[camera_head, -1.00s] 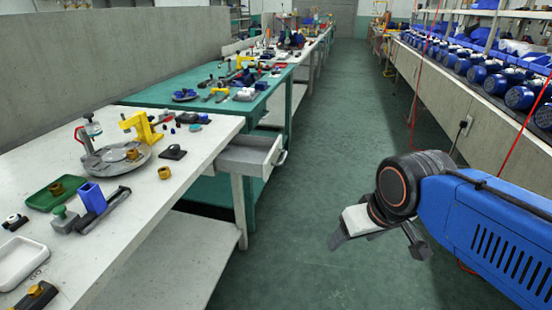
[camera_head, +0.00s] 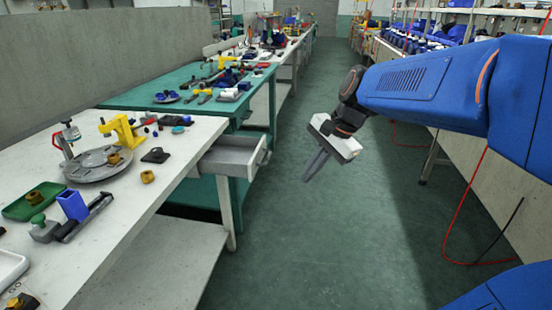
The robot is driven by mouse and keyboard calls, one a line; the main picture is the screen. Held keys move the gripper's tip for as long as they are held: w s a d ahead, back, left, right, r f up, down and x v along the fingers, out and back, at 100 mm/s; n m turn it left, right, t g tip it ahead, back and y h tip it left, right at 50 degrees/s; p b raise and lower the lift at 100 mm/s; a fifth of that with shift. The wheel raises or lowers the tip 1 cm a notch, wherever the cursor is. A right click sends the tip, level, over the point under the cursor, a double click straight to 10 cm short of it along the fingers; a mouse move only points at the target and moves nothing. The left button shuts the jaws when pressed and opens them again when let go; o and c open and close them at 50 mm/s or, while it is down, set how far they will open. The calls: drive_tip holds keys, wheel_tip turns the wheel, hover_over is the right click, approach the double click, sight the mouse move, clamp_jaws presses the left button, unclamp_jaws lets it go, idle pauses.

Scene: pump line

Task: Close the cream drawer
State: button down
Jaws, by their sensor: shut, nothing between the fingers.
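The cream drawer (camera_head: 232,156) sticks out from under the right edge of the white workbench, near its far end. It stands open and its grey inside shows, with a pale handle (camera_head: 262,155) on its front. My gripper (camera_head: 314,168) is to the right of the drawer over the aisle, apart from the handle. Its fingers point down and to the left, and they look shut and empty.
The white workbench (camera_head: 140,187) carries a yellow clamp (camera_head: 122,130), a round metal plate (camera_head: 92,168) and a green tray (camera_head: 30,204). A green bench (camera_head: 175,92) stands behind it. The green floor (camera_head: 300,250) of the aisle is clear. A red hose (camera_head: 452,235) hangs at the right.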

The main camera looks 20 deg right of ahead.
drive_tip(key=w+d+r+m+y, duration=0.1)
drive_tip(key=w+d+m+y, duration=0.15)
drive_tip(key=w+m, duration=0.4)
drive_tip(key=w+d+r+m+y, duration=0.1)
drive_tip(key=w+d+m, duration=0.3)
drive_tip(key=w, duration=0.5)
drive_tip(key=w+a+r+x, duration=0.1)
drive_tip(key=x, duration=1.2)
drive_tip(key=shift+w+a+t, duration=0.35)
drive_tip(key=shift+t, duration=0.05)
drive_tip(key=shift+a+r, duration=0.1)
drive_tip(key=shift+r, duration=0.05)
